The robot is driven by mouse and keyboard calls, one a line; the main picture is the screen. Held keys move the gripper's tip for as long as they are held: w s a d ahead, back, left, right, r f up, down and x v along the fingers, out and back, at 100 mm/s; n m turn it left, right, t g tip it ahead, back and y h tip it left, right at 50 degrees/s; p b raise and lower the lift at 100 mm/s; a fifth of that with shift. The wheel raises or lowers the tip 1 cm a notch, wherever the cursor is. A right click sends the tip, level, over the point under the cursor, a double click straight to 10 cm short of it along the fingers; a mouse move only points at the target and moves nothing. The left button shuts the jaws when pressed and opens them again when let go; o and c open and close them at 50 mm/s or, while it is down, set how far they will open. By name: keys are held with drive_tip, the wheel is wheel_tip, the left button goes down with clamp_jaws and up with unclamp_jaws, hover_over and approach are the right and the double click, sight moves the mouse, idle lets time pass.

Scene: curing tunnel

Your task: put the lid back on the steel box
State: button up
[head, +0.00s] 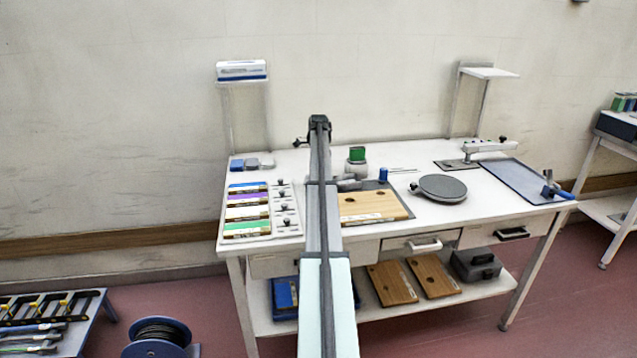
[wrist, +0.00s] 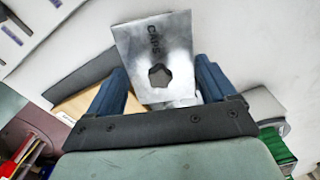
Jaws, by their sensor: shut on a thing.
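My gripper (wrist: 163,84) has its two blue fingers on either side of a steel-grey plate (wrist: 135,48) marked CAPS, which I take to be the lid. It is shut on the plate. The plate has a dark five-sided mark, knob or hole in its middle; I cannot tell which. It looks tilted in the wrist view. I cannot make out the open steel box in either view.
The white table (head: 330,153) holds a wooden board (head: 370,206), a green-topped jar (head: 357,155), a grey round plate (head: 442,189), a blue-edged tray (head: 522,180) and coloured strips (head: 247,212) at the left. Two raised shelves (head: 490,72) stand at the back.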

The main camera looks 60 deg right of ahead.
wheel_tip(320, 180, up, 5)
drive_tip(key=shift+d+r, duration=0.1)
drive_tip(key=s+d+n, duration=0.4)
drive_tip(key=s+d, duration=0.4)
drive_tip(key=shift+d+r+n, duration=0.3)
drive_tip(key=shift+d+r, duration=0.05)
drive_tip(key=shift+r, duration=0.1)
drive_tip(key=shift+f, duration=3.15)
drive_tip(key=shift+f, duration=0.15)
drive_tip(key=o, duration=0.9)
drive_tip(key=shift+c, duration=0.2)
